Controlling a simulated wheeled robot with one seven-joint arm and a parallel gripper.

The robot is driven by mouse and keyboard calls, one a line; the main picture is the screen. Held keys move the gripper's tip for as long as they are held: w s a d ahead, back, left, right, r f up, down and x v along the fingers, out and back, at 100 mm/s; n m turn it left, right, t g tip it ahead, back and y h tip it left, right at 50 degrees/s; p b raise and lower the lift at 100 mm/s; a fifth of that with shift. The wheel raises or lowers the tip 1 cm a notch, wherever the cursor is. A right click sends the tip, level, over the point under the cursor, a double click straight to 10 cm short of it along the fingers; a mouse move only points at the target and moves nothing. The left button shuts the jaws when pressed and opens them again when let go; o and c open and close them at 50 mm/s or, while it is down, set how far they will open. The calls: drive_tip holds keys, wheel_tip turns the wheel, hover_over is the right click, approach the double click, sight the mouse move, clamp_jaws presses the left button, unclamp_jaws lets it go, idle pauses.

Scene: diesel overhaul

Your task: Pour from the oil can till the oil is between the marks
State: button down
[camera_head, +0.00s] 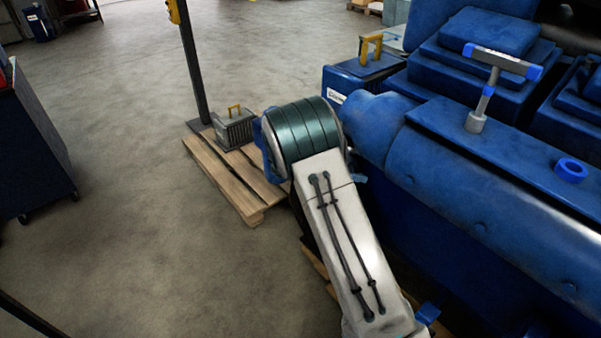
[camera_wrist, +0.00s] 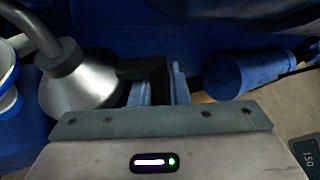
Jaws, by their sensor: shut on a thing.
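In the wrist view, the oil can (camera_wrist: 88,88) is a silver metal cone with a dark collar and a grey spout rising to the upper left. My gripper (camera_wrist: 162,84) has its blue fingers shut on the can's black handle (camera_wrist: 150,68). The can is at the left of the fingers. The oil level and the marks cannot be made out. In the head view, my own arm fills the middle, and the can and gripper are not clearly seen. A blue ring (camera_head: 571,170) lies on top of the blue engine (camera_head: 470,190).
A grey T-handled tool with blue ends (camera_head: 490,72) stands on the engine. A wooden pallet (camera_head: 228,178) holds a grey finned box (camera_head: 235,128) and a post. A dark cabinet (camera_head: 35,150) stands at the left. The floor between is clear. A small display (camera_wrist: 309,154) reads 150.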

sight(357, 169)
drive_tip(key=shift+r, duration=0.1)
drive_tip(key=shift+s+r+n, duration=0.1)
drive_tip(key=shift+r+n, duration=0.2)
drive_tip(key=shift+r, duration=0.4)
drive_tip(key=shift+r+g, duration=0.1)
drive_tip(key=shift+g, duration=0.2)
drive_tip(key=shift+r+n, duration=0.3)
drive_tip(key=shift+r, duration=0.25)
drive_tip(key=shift+r+n+h, duration=0.25)
drive_tip(key=shift+n+h, duration=0.05)
idle(1.2)
drive_tip(key=shift+r, duration=0.15)
drive_tip(key=shift+r+g, duration=0.15)
drive_tip(key=shift+g, duration=0.15)
idle(0.5)
